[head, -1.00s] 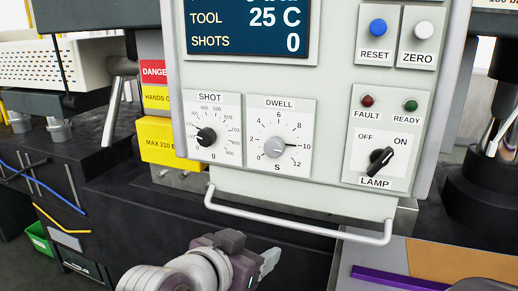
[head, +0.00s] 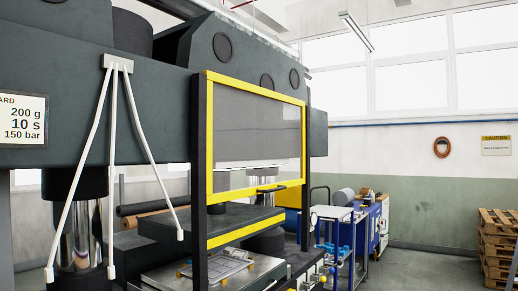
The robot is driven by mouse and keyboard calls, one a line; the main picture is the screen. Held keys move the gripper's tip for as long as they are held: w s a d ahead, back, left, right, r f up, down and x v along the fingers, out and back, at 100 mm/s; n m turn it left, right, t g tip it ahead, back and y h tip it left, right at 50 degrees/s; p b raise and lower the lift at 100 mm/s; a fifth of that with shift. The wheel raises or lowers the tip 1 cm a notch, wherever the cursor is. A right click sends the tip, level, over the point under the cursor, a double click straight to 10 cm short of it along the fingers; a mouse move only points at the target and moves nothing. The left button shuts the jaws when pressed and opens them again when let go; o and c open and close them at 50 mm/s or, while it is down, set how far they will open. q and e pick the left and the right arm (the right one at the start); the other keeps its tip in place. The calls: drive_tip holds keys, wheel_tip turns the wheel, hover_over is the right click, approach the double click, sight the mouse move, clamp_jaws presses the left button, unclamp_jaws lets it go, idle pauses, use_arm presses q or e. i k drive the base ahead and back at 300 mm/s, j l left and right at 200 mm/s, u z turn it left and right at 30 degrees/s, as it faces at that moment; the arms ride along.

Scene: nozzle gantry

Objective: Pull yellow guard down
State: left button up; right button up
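The yellow guard (head: 254,189) is a yellow rectangular frame around a clear grey-tinted panel, right of centre in the head view. It sits raised between two dark vertical posts, over the upper part of the press opening. A small dark handle (head: 268,188) shows at its lower yellow bar. Below the guard the opening is uncovered, and a metal plate with a light part (head: 220,265) shows there. Neither of my grippers is in view.
A dark slab with a yellow front edge (head: 245,228) juts out below the guard. White rods (head: 113,160) hang from the beam at left. Carts (head: 335,225) stand beyond the press. Wooden pallets (head: 497,245) are stacked at far right. The floor between is clear.

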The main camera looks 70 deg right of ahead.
sight(212, 199)
drive_tip(key=z, duration=2.4)
drive_tip(key=i+z, duration=0.5)
drive_tip(key=i, duration=0.2)
drive_tip(key=i+j+z, duration=0.2)
drive_tip(key=i+z, duration=0.25)
drive_tip(key=i, duration=0.2)
